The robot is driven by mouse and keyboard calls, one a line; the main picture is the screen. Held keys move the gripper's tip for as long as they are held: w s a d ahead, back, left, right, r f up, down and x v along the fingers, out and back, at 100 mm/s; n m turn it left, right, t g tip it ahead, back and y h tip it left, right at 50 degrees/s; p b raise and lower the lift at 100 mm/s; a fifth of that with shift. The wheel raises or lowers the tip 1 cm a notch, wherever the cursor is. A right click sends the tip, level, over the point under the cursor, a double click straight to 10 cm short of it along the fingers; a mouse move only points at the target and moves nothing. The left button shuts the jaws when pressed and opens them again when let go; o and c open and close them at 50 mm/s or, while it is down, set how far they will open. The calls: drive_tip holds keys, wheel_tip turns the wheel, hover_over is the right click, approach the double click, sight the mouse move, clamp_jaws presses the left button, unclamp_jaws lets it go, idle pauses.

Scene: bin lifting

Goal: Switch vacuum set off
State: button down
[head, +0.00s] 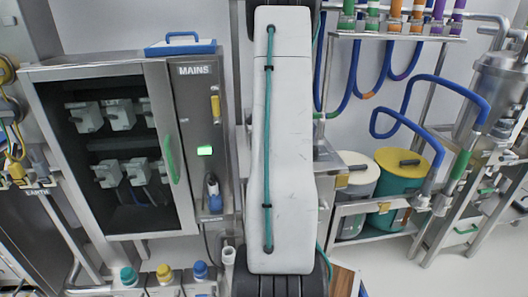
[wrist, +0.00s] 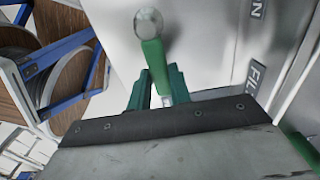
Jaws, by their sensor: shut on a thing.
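My gripper (wrist: 157,88) shows in the wrist view, its two green fingers shut on a green lever handle (wrist: 152,55) with a round metal end. The handle stands out from a pale metal panel (wrist: 200,40) with partly visible lettering that begins "FIL". The dark bar of my gripper hides the lower part of the handle. In the head view my white arm covers the middle, and my gripper and this handle are hidden. I cannot tell which thing is the vacuum set.
In the head view a MAINS cabinet (head: 195,100) with a green lit display (head: 205,151) stands left. Two round bins (head: 400,205) sit on a rack at right, below blue hoses.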

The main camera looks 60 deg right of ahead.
idle(0.3)
drive_tip(key=c, duration=1.3)
unclamp_jaws()
wheel_tip(320, 180, up, 8)
drive_tip(key=shift+f, duration=0.1)
